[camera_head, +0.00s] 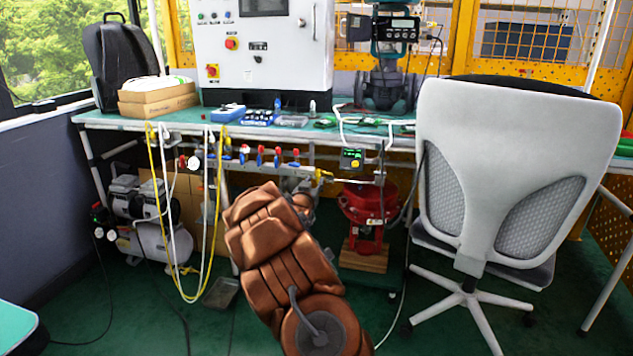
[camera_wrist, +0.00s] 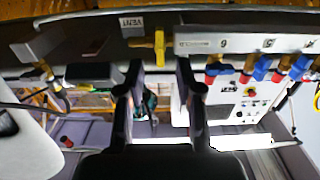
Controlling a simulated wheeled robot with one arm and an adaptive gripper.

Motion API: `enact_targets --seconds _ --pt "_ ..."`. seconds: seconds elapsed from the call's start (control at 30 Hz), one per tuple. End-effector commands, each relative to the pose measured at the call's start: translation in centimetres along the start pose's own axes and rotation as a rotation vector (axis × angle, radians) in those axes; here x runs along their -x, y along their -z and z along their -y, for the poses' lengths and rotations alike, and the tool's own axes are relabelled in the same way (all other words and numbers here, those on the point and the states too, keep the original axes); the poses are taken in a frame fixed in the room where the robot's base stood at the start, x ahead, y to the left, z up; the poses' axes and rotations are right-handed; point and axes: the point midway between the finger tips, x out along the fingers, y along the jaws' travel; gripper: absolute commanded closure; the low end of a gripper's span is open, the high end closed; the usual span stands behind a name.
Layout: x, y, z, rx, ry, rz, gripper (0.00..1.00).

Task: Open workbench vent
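The vent valve has a yellow handle (camera_wrist: 159,46), beside an upside-down "VENT" label (camera_wrist: 131,22) in the wrist view. In the head view the yellow handle (camera_head: 322,176) shows at the right end of the valve row under the workbench top. My gripper (camera_wrist: 159,66) is open, with its two dark fingers apart. The handle lies between the fingertips in the picture, at or just beyond them; I cannot tell whether they touch it. In the head view my brown arm reaches toward the valve and mostly hides the gripper.
Several red-and-blue valves (camera_wrist: 262,68) sit on the same rail, upside down in the wrist view. The workbench (camera_head: 290,131) carries boxes and a control cabinet. A white chair (camera_head: 510,160) stands at the right. Yellow and white hoses (camera_head: 160,230) hang at the left.

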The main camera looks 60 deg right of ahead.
Motion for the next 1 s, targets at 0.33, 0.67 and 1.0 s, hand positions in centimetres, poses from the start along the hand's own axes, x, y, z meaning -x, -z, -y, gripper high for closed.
enact_targets --seconds 0.33,0.67,1.0 --pt "-3.1 0.0 0.0 -0.003 0.0 -0.003 0.65" --pt "-4.1 0.0 0.0 -0.001 0.0 0.0 0.65" --pt "-4.1 0.0 0.0 -0.001 0.001 0.0 0.77"
